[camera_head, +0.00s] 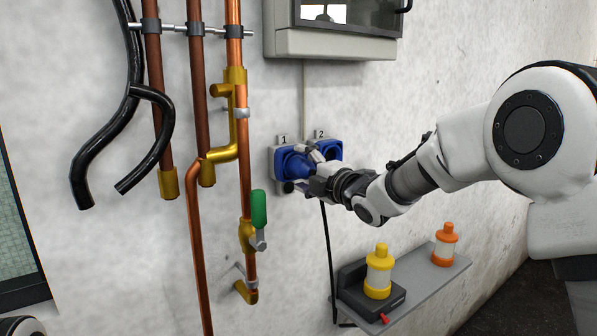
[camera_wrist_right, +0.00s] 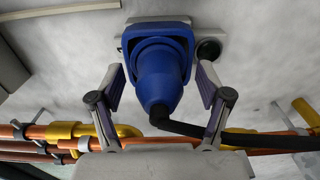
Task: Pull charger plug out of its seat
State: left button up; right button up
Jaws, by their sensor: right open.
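The blue charger plug (camera_head: 291,164) sits in the blue seat marked 1 on the wall. In the right wrist view the plug (camera_wrist_right: 160,80) points towards the camera, with its wide end in the seat (camera_wrist_right: 157,30) and a black cable (camera_wrist_right: 205,131) leaving its narrow end. My right gripper (camera_head: 305,170) is at the plug and partly hides it. In the wrist view my right gripper (camera_wrist_right: 160,72) is open, one finger on each side of the plug, with gaps visible between fingers and plug. My left gripper is not in view.
A second blue socket (camera_head: 329,149), marked 2, is just right of the first. Copper pipes with a green-handled valve (camera_head: 258,210) stand to the left. Below right, a grey shelf (camera_head: 418,285) holds a yellow-topped (camera_head: 378,272) and an orange-topped bottle (camera_head: 445,245). A grey cabinet (camera_head: 335,44) hangs above.

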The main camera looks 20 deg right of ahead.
aim_at(313, 173)
grip_shut()
jog(key=shift+s+d+f+b, duration=0.1)
jog(key=shift+s+b, duration=0.2)
jog(key=shift+b+v, duration=0.3)
jog(key=shift+v, duration=0.45)
jog(key=shift+s+d+b, duration=0.2)
jog(key=shift+s+b, duration=0.2)
jog(key=shift+s, duration=0.1)
jog(key=shift+b+v, duration=0.65)
jog(key=shift+v, duration=0.75)
